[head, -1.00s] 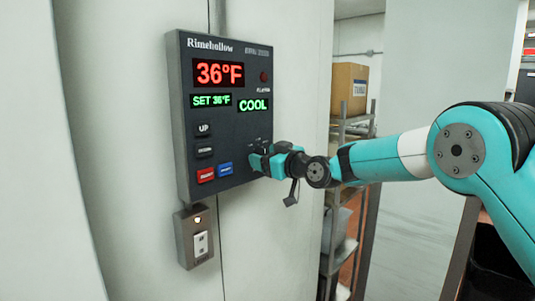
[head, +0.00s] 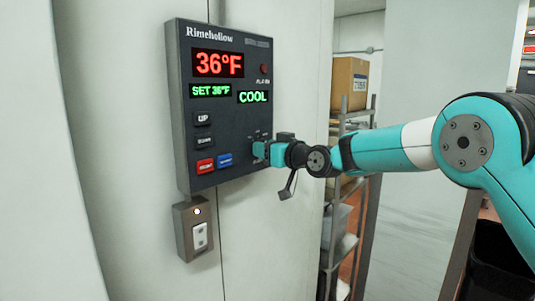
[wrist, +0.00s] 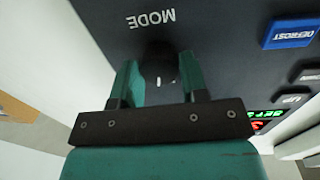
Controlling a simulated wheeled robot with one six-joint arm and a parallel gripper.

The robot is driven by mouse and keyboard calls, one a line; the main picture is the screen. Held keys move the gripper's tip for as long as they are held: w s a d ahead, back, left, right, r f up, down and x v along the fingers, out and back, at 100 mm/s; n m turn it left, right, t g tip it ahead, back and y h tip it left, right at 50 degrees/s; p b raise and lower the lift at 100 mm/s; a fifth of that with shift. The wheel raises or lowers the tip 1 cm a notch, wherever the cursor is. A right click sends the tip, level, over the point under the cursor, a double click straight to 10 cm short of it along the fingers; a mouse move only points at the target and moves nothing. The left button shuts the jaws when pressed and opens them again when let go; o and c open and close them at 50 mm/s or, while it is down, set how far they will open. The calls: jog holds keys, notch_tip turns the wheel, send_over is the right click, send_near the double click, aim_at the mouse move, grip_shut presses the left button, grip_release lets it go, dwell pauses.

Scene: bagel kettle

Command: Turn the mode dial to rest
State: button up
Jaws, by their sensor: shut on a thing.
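The dark control panel (head: 240,105) on the pale wall shows a red 36°F, a green SET 36°F and a green COOL. My gripper (head: 261,150) is at the panel's lower right, pointing at its face. In the wrist view, the black mode dial (wrist: 160,65) sits between my two teal fingers (wrist: 158,82), below an upside-down MODE label (wrist: 151,18). The fingers are shut on the dial.
The UP button (head: 203,118), red button (head: 205,166) and blue DEFROST button (head: 225,160) are left of my gripper. A small switch box (head: 193,230) is below the panel. A metal shelf (head: 345,190) with a cardboard box (head: 350,84) stands behind my arm.

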jog(key=shift+f+m+g+b, duration=0.1)
jog(key=shift+m+g+b, duration=0.4)
jog(key=shift+m, duration=2.6)
jog(key=o, duration=0.9)
jog(key=shift+s, duration=0.1)
jog(key=shift+b, duration=0.3)
